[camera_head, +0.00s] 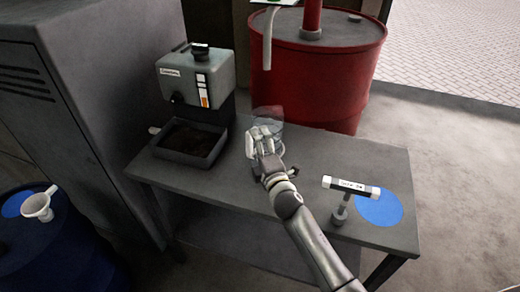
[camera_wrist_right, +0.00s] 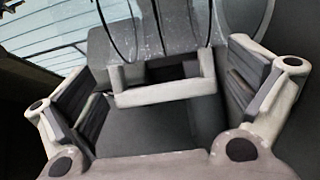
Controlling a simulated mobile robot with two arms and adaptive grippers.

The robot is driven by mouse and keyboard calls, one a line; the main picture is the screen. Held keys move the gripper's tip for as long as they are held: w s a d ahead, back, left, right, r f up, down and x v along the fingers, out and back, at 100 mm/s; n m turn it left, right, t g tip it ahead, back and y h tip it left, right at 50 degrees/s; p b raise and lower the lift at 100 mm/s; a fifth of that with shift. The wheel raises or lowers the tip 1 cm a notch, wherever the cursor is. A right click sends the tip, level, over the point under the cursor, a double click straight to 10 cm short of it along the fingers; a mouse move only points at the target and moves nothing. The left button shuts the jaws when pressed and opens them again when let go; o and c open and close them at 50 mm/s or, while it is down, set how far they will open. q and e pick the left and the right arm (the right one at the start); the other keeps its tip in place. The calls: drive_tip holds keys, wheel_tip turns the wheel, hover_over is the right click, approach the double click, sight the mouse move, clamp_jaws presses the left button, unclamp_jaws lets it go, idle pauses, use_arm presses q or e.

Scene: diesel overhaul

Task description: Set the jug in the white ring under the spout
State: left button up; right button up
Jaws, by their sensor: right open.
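A clear jug (camera_head: 268,114) stands at the back edge of the grey bench, below the hanging spout (camera_head: 267,40). My right gripper (camera_head: 262,142) is in front of it and partly covers it. In the right wrist view the gripper (camera_wrist_right: 165,98) is open, its two fingers spread wide. A pale, squared handle-like piece (camera_wrist_right: 165,94) shows between the fingers, with a visible gap on each side. The white ring cannot be made out clearly; the jug and gripper cover that spot. My left gripper is not in view.
A grey machine (camera_head: 196,78) with a dark tray (camera_head: 190,143) stands left on the bench (camera_head: 225,185). A red drum (camera_head: 335,75) is behind it. A white funnel-like cup (camera_head: 38,207) sits on a blue drum (camera_head: 60,250).

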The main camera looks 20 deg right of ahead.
drive_tip(key=shift+r, duration=0.25)
drive_tip(key=s, duration=1.2)
drive_tip(key=shift+d+f, duration=0.1)
drive_tip(key=shift+d, duration=0.3)
drive_tip(key=shift+s+f, duration=0.1)
